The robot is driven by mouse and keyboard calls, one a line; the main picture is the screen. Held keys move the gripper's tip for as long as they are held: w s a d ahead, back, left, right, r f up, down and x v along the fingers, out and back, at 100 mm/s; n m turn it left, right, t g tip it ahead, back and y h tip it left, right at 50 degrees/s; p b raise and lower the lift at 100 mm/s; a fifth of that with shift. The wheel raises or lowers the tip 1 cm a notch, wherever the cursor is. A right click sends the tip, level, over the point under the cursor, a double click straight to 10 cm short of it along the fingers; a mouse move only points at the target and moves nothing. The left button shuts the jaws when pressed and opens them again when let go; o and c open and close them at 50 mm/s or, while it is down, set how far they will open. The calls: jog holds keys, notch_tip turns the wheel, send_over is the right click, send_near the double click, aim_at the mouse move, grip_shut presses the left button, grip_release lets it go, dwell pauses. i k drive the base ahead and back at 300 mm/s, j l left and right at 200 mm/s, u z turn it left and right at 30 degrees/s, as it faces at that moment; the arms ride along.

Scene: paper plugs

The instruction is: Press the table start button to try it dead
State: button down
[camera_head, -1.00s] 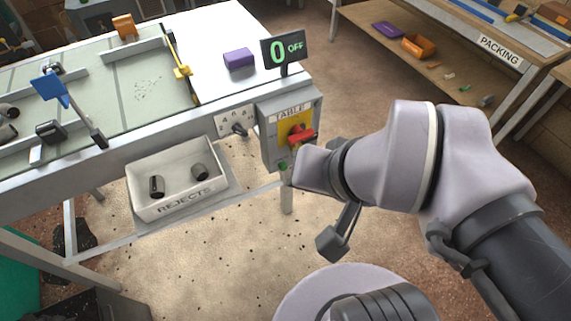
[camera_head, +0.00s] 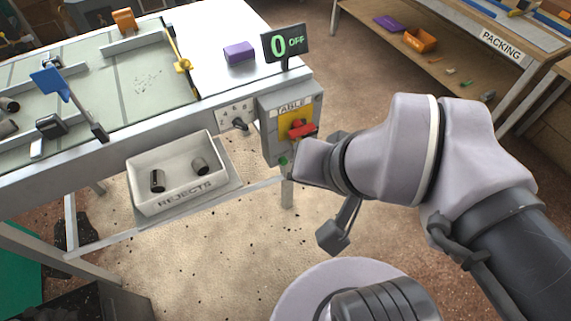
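The grey TABLE control box (camera_head: 275,142) is fixed to the table's right front corner. It carries a red rotary handle (camera_head: 301,131) on a yellow plate. Below the handle is a small green button (camera_head: 283,160), partly beside my wrist. A display (camera_head: 286,43) above the box reads 0 OFF in green. My arm's end (camera_head: 315,163) is right in front of the box's lower right side, close to the green button. My gripper's fingers are hidden behind my own wrist. I cannot tell whether it touches the button.
A white REJECTS bin (camera_head: 177,195) with two dark plugs hangs left of the box. A dial plate (camera_head: 237,117) sits between them. The table top (camera_head: 140,85) holds rails, a blue paddle (camera_head: 50,83) and a purple block (camera_head: 239,52). A PACKING bench (camera_head: 500,45) stands back right.

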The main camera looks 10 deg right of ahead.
aim_at(283, 161)
jog(key=j+z, duration=0.55)
jog(key=z, duration=0.25)
jog(key=j+z, duration=0.3)
jog(key=z, duration=0.15)
